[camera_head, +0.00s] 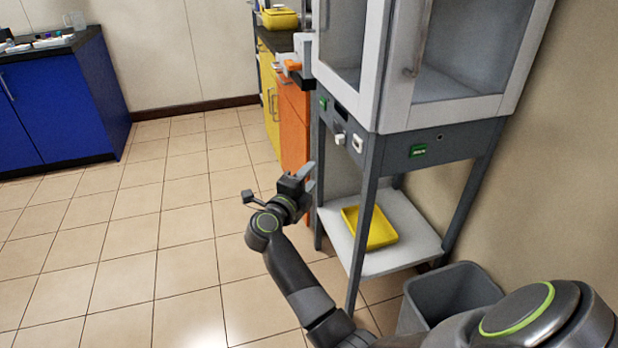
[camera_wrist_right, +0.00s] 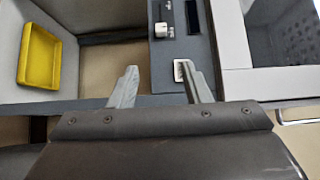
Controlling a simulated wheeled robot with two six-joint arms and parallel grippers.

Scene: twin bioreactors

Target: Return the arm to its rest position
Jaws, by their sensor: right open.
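My right arm reaches up from the lower right in the head view. Its gripper (camera_head: 309,177) is open and empty, held in front of the grey frame of a glass-doored cabinet (camera_head: 382,65). In the right wrist view the two fingers of this gripper (camera_wrist_right: 160,85) stand apart with nothing between them. Beyond them are the cabinet's grey front panel with a knob (camera_wrist_right: 163,29) and a white switch (camera_wrist_right: 180,70); I cannot tell whether a finger touches the panel. My left gripper is not in view.
A yellow tray (camera_head: 370,229) lies on the cabinet's low white shelf (camera_head: 412,238). A grey bin (camera_head: 453,290) stands right of my arm. Orange drawers (camera_head: 293,125) stand behind the gripper. A blue counter (camera_head: 62,107) is at far left. The tiled floor between is clear.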

